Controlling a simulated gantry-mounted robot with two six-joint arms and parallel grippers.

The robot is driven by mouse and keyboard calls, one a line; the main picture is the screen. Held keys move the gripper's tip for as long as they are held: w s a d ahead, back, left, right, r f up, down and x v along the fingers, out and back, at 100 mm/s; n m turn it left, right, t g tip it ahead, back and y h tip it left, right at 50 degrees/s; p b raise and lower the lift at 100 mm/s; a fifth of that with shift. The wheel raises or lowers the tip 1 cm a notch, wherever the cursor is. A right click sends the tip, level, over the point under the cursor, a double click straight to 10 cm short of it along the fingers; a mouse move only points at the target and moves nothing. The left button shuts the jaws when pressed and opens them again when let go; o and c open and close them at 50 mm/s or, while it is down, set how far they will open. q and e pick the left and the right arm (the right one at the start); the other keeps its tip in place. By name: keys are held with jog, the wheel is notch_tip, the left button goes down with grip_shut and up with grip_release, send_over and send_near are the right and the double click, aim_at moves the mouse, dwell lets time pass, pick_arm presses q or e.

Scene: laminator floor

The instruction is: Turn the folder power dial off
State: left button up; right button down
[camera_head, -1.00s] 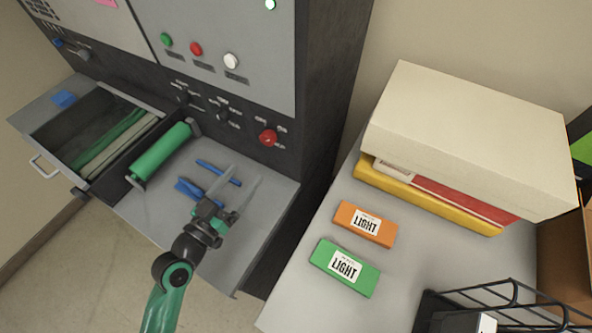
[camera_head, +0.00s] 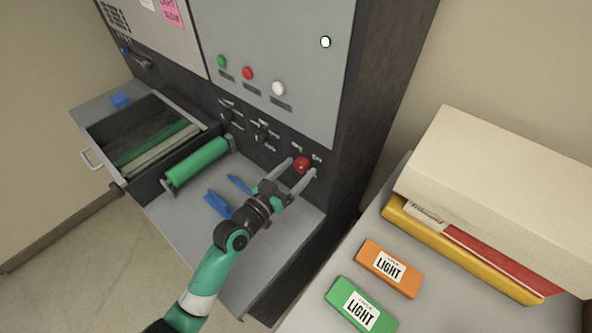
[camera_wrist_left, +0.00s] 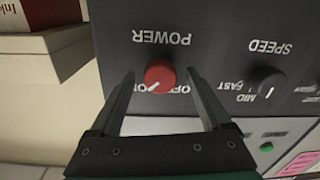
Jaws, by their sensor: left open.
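The folder power dial is a round red knob (camera_head: 302,165) at the right end of the black control strip. In the left wrist view the red knob (camera_wrist_left: 160,75) sits under an upside-down POWER label. Its white pointer line slants to the lower left of that picture. My left gripper (camera_head: 303,168) is open, with one finger on each side of the knob. Gaps show between fingers and knob in the wrist view. My right gripper is not in view.
A black SPEED dial (camera_wrist_left: 267,81) is beside the red knob. Green, red and white buttons (camera_head: 278,88) are above the strip. A green roller (camera_head: 197,162) and blue tools (camera_head: 218,203) lie below. On the right, a side table holds an orange box (camera_head: 390,268) and a green box (camera_head: 360,304).

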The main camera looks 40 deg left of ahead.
pick_arm(q)
grip_shut()
dwell(0.4)
jog(key=shift+r+n+p, duration=0.1)
jog(key=shift+n+p, duration=0.2)
jog(key=shift+n, duration=0.1)
jog(key=n+p, duration=0.1)
jog(key=n, duration=0.1)
jog(key=shift+n, duration=0.4)
jog(key=n+p, duration=0.2)
jog(key=n, duration=0.2)
jog(key=n+p, duration=0.2)
jog(key=n, duration=0.3)
jog(key=shift+r+n+h, duration=0.1)
jog(key=shift+n+h, duration=0.2)
jog(key=shift+h, duration=0.1)
jog(key=n+p, duration=0.1)
jog(key=n, duration=0.3)
